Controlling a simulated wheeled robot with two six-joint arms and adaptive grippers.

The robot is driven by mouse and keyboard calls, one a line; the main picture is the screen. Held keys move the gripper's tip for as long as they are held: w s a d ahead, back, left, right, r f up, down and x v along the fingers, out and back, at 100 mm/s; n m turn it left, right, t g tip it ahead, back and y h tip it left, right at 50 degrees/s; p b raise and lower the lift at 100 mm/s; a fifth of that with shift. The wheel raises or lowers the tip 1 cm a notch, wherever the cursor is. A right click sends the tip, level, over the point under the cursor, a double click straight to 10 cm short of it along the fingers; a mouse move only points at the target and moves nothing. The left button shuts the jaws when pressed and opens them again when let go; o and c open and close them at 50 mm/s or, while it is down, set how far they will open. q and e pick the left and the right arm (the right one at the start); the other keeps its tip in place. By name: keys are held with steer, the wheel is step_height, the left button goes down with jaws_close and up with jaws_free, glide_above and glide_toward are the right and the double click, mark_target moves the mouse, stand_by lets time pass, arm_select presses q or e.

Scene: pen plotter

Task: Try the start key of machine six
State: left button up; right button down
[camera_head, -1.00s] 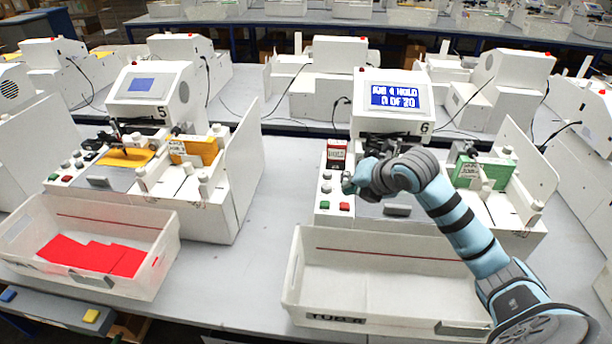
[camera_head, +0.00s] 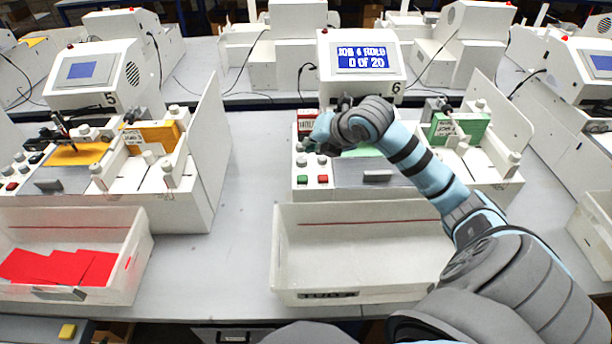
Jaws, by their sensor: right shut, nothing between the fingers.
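Machine six (camera_head: 420,175) is white, with a "6" under its screen (camera_head: 361,58), which reads "JOB 4 HOLD 0 OF 20". At its front left corner are a green key (camera_head: 302,180) and a red key (camera_head: 323,179), both uncovered, with grey knobs (camera_head: 301,161) behind them. My right gripper (camera_head: 312,143) is shut and empty. It is over the rear of the key panel, behind the green key and close to a red-and-white label (camera_head: 305,121). Whether it touches anything there cannot be told. My left gripper is out of view.
An empty white bin (camera_head: 365,215) stands in front of machine six. Machine five (camera_head: 95,75) is at left, with a bin (camera_head: 130,255) of red cards before it. Bare grey table (camera_head: 240,190) lies between the machines. My right arm crosses machine six's front right.

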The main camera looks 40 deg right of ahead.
steer(key=b, duration=0.4)
glide_above(305, 176)
steer(key=w, duration=0.2)
steer(key=f, duration=0.5)
steer(key=shift+s+a+f, duration=0.2)
steer(key=shift+s+f, duration=0.05)
steer(key=shift+f, duration=0.1)
steer(key=shift+s+d+f+b, duration=0.2)
steer(key=shift+s+f+b, duration=0.7)
steer(key=shift+s, duration=0.15)
steer(key=shift+s+f, duration=0.1)
steer(key=shift+f, duration=0.2)
steer(key=shift+w+f, duration=0.1)
steer(key=shift+w, duration=0.25)
steer(key=shift+w+a, duration=0.1)
steer(key=shift+w, duration=0.1)
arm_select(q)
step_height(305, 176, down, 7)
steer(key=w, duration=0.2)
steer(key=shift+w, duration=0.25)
arm_select(e)
steer(key=shift+s, duration=0.2)
